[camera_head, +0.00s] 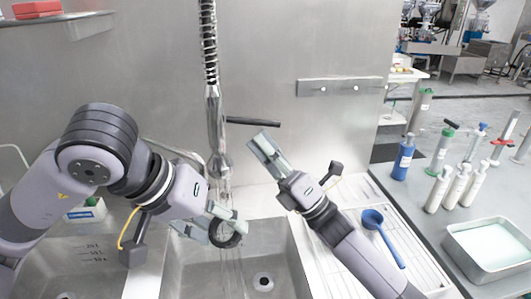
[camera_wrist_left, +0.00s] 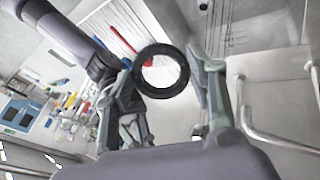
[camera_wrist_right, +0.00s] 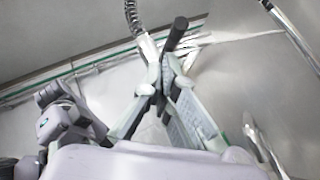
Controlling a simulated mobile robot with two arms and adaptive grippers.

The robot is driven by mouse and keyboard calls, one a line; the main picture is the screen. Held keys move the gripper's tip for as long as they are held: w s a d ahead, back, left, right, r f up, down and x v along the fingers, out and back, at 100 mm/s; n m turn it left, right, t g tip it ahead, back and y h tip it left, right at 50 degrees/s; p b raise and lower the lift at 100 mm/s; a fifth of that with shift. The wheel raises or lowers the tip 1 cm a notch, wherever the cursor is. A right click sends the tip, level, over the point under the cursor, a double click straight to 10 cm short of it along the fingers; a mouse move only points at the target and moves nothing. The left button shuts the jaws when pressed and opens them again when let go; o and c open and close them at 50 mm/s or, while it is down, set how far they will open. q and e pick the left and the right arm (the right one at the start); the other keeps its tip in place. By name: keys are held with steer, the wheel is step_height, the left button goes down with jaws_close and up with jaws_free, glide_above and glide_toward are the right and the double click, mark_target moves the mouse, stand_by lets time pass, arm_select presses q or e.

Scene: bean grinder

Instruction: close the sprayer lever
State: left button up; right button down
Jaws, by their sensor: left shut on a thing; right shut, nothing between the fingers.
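The sprayer (camera_head: 216,130) hangs from a coiled spring hose over the sink. Its black lever (camera_head: 252,121) sticks out to the right. Thin streams of water run down below the sprayer head. My right gripper (camera_head: 262,143) is shut and empty, close below the lever's outer end. In the right wrist view the lever (camera_wrist_right: 175,34) shows just beyond the fingertips; I cannot tell whether they touch. My left gripper (camera_head: 229,222) is shut on a black ring (camera_wrist_left: 137,72), held over the sink in the water's path.
Bottles and a steel tray (camera_head: 487,272) stand on the right counter. A wall rail (camera_head: 340,87) is behind my right gripper.

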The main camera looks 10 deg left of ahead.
stand_by(0.3)
steer(key=r+n+g, duration=0.1)
steer(key=d+n+g+h, duration=0.1)
steer(key=g, duration=0.1)
steer(key=shift+w+r+n, duration=0.15)
steer(key=shift+r+n, duration=0.15)
steer(key=shift+r, duration=0.05)
steer(key=shift+a+f, duration=0.1)
